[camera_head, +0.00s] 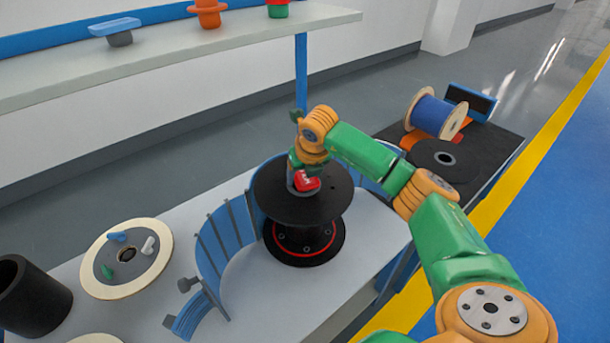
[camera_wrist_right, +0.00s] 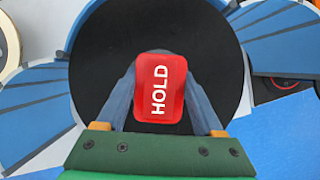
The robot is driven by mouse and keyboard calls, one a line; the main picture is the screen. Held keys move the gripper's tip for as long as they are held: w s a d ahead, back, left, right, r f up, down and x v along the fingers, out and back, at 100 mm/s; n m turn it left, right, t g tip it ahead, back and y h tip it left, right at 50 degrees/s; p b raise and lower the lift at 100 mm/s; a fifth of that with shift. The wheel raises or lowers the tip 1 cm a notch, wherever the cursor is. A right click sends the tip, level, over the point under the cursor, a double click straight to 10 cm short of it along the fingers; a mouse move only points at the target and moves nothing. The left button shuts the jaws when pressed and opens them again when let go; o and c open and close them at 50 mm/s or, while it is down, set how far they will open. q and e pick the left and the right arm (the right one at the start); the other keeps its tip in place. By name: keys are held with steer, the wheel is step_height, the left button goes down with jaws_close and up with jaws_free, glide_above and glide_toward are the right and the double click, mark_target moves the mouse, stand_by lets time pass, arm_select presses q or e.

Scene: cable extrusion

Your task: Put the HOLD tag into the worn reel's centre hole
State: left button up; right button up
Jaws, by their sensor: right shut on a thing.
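The red HOLD tag (camera_head: 307,181) is in my right gripper (camera_head: 300,181), over the upper flange of a black reel (camera_head: 335,190). In the right wrist view the HOLD tag (camera_wrist_right: 160,88) shows its white lettering between the two fingers, with the black flange (camera_wrist_right: 100,65) behind it. The tag and gripper hide the reel's centre hole. I cannot tell whether the tag touches the reel. The reel stands upright on the grey table. My left gripper is out of view.
A blue curved guard (camera_head: 225,245) stands around the reel's left and back. A pale-rimmed disc (camera_head: 97,290) with small coloured pieces and a black cylinder (camera_head: 32,298) lie at left. A blue-wound reel (camera_head: 433,115) and a black disc (camera_head: 425,160) are on the dark bench at right.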

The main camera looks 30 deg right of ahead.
steer(key=shift+s+a+f, duration=0.1)
steer(key=shift+a+f, duration=0.05)
steer(key=shift+f, duration=0.2)
stand_by(0.5)
steer(key=shift+r, duration=0.1)
steer(key=shift+w+r+p, duration=0.2)
steer(key=shift+r+p, duration=0.05)
steer(key=shift+p, duration=0.1)
steer(key=shift+w+d+r+p, duration=0.15)
steer(key=shift+w+d+p, duration=0.05)
steer(key=shift+w+p, duration=0.2)
steer(key=shift+w+d, duration=0.1)
steer(key=shift+w, duration=0.2)
steer(key=shift+s+r, duration=0.1)
